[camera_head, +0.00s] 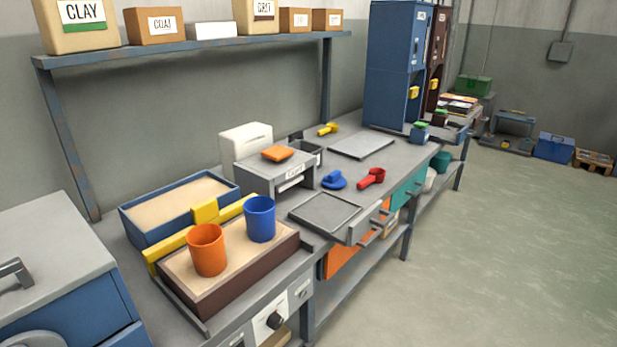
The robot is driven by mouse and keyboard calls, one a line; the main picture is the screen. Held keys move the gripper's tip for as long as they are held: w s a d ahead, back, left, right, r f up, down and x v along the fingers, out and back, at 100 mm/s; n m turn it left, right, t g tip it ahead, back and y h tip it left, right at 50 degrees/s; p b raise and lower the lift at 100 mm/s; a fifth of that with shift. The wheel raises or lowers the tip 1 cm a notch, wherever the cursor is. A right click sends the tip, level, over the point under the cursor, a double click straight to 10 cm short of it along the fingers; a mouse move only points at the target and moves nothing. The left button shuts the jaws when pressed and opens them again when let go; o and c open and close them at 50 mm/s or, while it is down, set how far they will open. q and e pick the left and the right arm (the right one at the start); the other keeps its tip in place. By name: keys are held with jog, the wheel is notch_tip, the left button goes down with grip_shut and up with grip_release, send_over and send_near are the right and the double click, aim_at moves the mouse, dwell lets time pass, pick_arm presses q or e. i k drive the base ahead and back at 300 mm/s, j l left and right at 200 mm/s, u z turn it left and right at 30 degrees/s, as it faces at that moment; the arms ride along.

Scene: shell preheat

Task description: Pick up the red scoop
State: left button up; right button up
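The red scoop (371,179) lies on the grey workbench (412,153), right of the middle of the head view. It has a round cup end and a short handle. A blue scoop-like item (334,180) lies just to its left, apart from it. A grey tray (325,212) is in front of both, nearer to me. Neither of my grippers shows in this view.
An orange cup (207,250) and a blue cup (260,219) stand on a sand-topped box. A grey stand (270,178) with an orange item is left of the scoops. Tall blue cabinet (390,70) stands behind. The floor (500,240) at right is clear.

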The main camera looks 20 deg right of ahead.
aim_at(370, 180)
jog(key=i+l+u, duration=0.1)
jog(key=l+u, duration=0.25)
jog(key=u, duration=0.15)
jog(key=l+u, duration=0.3)
jog(key=u, duration=0.2)
jog(key=l+u, duration=0.3)
jog(key=l, duration=0.15)
jog(key=k+l+u, duration=0.1)
jog(key=l+u, duration=0.2)
jog(key=k+l+u, duration=0.1)
jog(key=l, duration=0.25)
jog(key=k+l+u, duration=0.1)
jog(key=l, duration=0.2)
jog(key=k+l+u, duration=0.15)
jog(key=l, duration=0.2)
jog(key=k+l, duration=0.15)
jog(key=l, duration=0.2)
jog(key=k+l, duration=0.1)
jog(key=l, duration=0.25)
jog(key=k+l+u, duration=0.1)
jog(key=l, duration=0.25)
jog(key=k+l, duration=0.2)
jog(key=l, duration=0.15)
jog(key=k+l, duration=0.15)
jog(key=l, duration=0.15)
